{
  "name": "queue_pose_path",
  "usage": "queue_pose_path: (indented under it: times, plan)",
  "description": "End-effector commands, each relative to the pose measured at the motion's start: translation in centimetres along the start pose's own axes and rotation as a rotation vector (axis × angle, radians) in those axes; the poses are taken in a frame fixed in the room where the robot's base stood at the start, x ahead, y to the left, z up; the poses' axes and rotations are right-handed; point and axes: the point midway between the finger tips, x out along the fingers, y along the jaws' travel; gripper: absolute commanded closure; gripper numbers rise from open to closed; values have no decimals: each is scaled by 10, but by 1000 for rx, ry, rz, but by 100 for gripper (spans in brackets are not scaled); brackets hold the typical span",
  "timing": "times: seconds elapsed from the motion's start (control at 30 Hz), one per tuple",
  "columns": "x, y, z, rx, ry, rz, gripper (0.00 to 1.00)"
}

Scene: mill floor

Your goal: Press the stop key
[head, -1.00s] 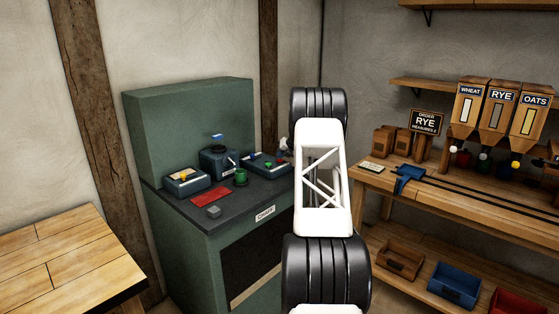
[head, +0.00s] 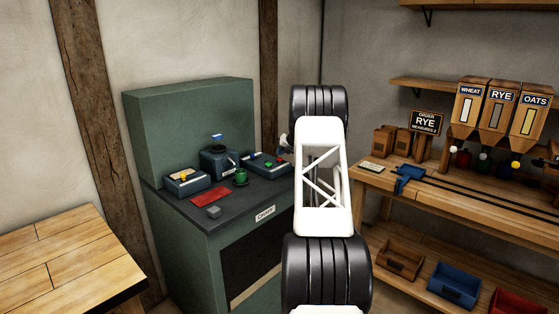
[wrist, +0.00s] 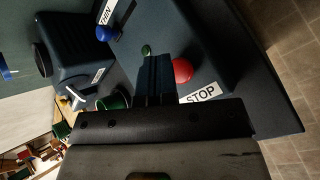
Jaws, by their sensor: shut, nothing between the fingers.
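The stop key is a red round button (wrist: 182,70) beside a white STOP label (wrist: 201,93) on a dark blue control box (wrist: 200,35) in the wrist view. My gripper (wrist: 155,62) is shut and empty. Its dark fingers show just left of the red button in the picture; I cannot tell whether they touch the box. A small green lamp or knob (wrist: 146,50) is by the fingertips. In the head view the box (head: 259,165) stands at the right of the green bench, partly hidden by my arm.
A mill-like device (head: 217,162), another small box (head: 187,182), a green mug (head: 240,177), a red mat (head: 198,196) and a grey block (head: 213,212) share the bench top (head: 228,206). A wooden counter (head: 460,210) with grain bins stands at the right.

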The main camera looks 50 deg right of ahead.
Motion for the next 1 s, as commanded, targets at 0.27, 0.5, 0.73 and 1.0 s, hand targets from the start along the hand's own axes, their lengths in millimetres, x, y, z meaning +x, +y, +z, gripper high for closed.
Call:
queue_pose_path:
  times: [0.27,0.5,0.73,1.0]
  plan:
    - [-3,2,2,-1,-1,0,100]
    - [-13,10,10,-1,-1,-1,100]
    - [-24,18,18,-1,0,0,100]
    - [-34,25,25,0,0,0,100]
